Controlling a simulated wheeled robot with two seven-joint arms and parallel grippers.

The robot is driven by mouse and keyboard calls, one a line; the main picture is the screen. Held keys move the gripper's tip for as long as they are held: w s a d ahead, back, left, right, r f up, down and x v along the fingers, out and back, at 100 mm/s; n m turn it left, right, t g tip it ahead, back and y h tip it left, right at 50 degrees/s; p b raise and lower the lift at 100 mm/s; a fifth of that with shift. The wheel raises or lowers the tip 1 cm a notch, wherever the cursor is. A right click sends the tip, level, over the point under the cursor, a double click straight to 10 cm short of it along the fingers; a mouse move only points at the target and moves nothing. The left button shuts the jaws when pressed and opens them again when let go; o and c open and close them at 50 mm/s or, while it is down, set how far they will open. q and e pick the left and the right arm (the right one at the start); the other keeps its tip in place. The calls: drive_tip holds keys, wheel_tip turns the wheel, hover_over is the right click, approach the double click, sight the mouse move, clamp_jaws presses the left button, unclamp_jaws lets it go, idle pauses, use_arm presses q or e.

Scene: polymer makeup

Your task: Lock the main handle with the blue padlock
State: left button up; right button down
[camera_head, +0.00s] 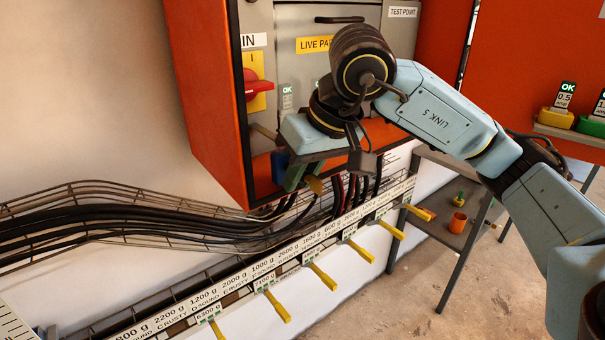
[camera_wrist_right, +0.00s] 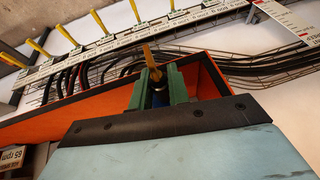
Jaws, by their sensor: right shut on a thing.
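The main handle (camera_head: 254,83) is a red rotary handle on a yellow plate, on the grey front of the orange cabinet. My right gripper (camera_head: 298,178) is at the cabinet's lower edge, below and right of the handle and apart from it. Its green fingers are shut on a small blue thing, which looks like the blue padlock (camera_head: 280,165). In the right wrist view, the blue body (camera_wrist_right: 157,98) shows between the fingers (camera_wrist_right: 158,86), mostly hidden. The padlock's shackle cannot be made out. My left gripper is not in view.
The orange cabinet (camera_head: 205,85) has a raised side wall and lower rim close to my right gripper. Black cables on a wire tray (camera_head: 120,215) run below it. A labelled rail (camera_head: 230,265) with several yellow levers lies lower. A grey shelf (camera_head: 440,225) stands at right.

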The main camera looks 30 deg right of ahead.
sight(287, 165)
drive_tip(key=shift+b, duration=0.65)
idle(1.3)
drive_tip(key=shift+w+a, duration=0.15)
drive_tip(key=shift+w, duration=1.75)
drive_tip(key=c, duration=1.3)
unclamp_jaws()
drive_tip(key=shift+w, duration=0.1)
drive_tip(key=shift+o, duration=0.2)
drive_tip(key=p+v, duration=0.1)
drive_tip(key=v, duration=1.2)
drive_tip(key=shift+r, duration=0.2)
